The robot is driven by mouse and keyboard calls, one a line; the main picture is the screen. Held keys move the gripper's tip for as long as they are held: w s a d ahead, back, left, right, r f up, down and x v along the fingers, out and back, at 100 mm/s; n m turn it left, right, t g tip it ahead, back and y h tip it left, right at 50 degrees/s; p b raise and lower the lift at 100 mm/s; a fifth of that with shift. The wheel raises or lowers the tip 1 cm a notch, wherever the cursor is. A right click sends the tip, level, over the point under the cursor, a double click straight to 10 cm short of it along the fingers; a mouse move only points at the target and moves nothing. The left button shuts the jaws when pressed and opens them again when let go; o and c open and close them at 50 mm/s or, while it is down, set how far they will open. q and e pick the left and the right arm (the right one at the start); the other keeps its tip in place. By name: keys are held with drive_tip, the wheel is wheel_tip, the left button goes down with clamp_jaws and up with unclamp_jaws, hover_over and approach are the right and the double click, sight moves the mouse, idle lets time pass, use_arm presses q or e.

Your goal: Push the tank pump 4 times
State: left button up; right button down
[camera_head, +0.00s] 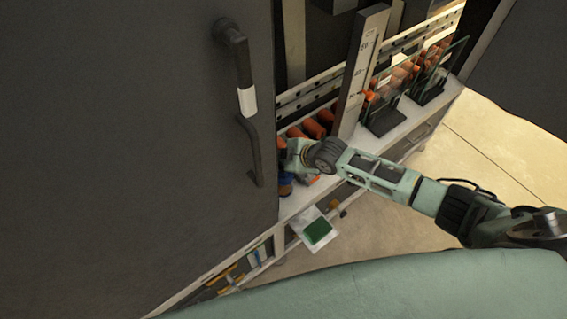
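My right arm reaches in from the right, and its gripper end (296,165) is at the white ledge beside the grey door edge. The fingers are small and partly hidden, so I cannot tell whether they are open or shut. A small blue part (285,185) shows right below this gripper; I cannot tell if it is the tank pump or if the gripper touches it. No tank pump can be made out clearly. My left gripper is not in view.
A large grey door with a dark handle (243,75) fills the left. Several orange rollers (313,128) line the ledge behind the gripper. An upright scale board (362,70) and glass panels (405,82) stand to the right. A green-topped tray (318,231) juts out below. Floor is clear at right.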

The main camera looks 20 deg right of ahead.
sight(279, 168)
wheel_tip(279, 168, up, 4)
drive_tip(key=p, duration=0.2)
drive_tip(key=shift+f+p, duration=0.15)
drive_tip(key=shift+p, duration=0.15)
idle(1.6)
drive_tip(key=d+r+n+b, duration=0.1)
drive_tip(key=n, duration=0.4)
drive_tip(key=w+d+r+n+b, duration=0.1)
drive_tip(key=n+b, duration=0.1)
drive_tip(key=n, duration=0.4)
drive_tip(key=d+r+n+b, duration=0.1)
drive_tip(key=r+n+b, duration=0.1)
drive_tip(key=n, duration=0.4)
drive_tip(key=shift+w+d+h, duration=0.2)
drive_tip(key=shift+w+h, duration=0.15)
drive_tip(key=shift+h, duration=0.05)
drive_tip(key=shift+f, duration=0.2)
